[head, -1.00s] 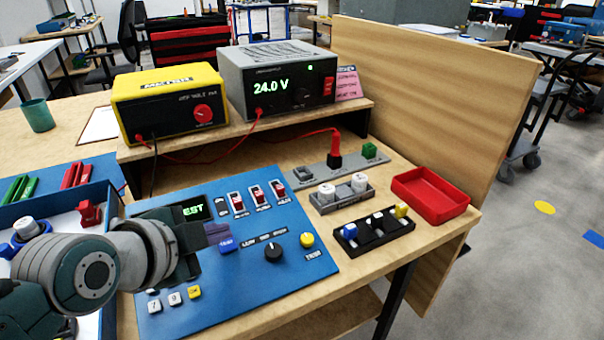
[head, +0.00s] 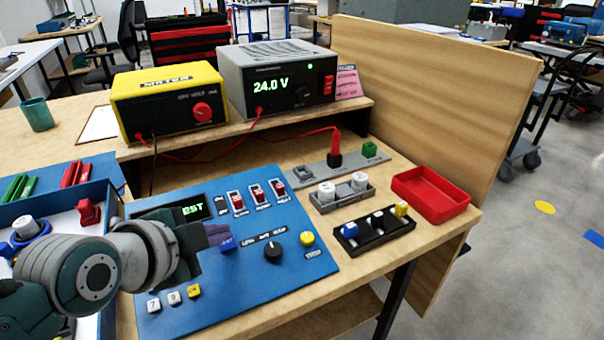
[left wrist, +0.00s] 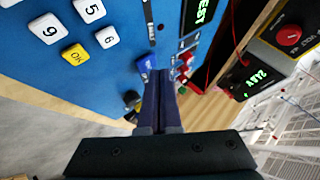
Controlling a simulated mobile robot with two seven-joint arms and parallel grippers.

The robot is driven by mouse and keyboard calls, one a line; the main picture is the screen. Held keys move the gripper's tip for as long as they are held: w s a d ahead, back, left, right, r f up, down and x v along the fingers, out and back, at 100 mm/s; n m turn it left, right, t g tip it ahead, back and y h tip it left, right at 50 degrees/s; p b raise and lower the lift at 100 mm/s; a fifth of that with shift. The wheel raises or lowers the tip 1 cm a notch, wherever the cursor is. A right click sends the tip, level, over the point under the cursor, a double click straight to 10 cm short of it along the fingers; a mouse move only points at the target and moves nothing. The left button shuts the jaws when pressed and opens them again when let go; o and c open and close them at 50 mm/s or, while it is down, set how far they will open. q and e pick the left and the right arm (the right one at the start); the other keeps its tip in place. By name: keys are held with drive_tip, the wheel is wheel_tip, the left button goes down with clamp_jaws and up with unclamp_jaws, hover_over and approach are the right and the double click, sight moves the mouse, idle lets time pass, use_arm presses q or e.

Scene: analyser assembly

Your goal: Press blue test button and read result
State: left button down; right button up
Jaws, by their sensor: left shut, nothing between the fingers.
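The blue test button (head: 228,243) sits on the blue panel (head: 300,285), and it also shows in the left wrist view (left wrist: 146,64). My left gripper (head: 218,235) is shut and empty, with its fingertips right at the button. In the left wrist view the closed fingers (left wrist: 160,85) end beside the blue button; I cannot tell whether they touch it. The panel display (head: 190,210) shows green letters, of which "EST" is readable; my gripper hides part of it. In the left wrist view the display (left wrist: 203,12) reads "TEST" at the frame's edge. My right gripper is not in view.
Beside the button are a black knob (head: 272,251), a yellow button (head: 307,238) and red switches (head: 257,195). A yellow meter (head: 168,100) and a power supply (head: 278,80) reading 24.0 V stand on the shelf. A red tray (head: 430,193) is at right.

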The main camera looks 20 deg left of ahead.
use_arm(q)
drive_tip(key=shift+w+a+f+b, duration=0.1)
drive_tip(key=shift+f+b, duration=0.2)
drive_tip(key=shift+f, duration=0.2)
idle(0.6)
drive_tip(key=shift+r, duration=0.1)
drive_tip(key=shift+r+p, duration=0.7)
drive_tip(key=shift+p, duration=0.35)
drive_tip(key=r+p, duration=0.1)
drive_tip(key=p, duration=0.1)
drive_tip(key=r+p, duration=0.2)
drive_tip(key=s+d+r+p, duration=0.1)
drive_tip(key=r, duration=0.1)
drive_tip(key=shift+p, duration=0.4)
drive_tip(key=shift+f, duration=0.1)
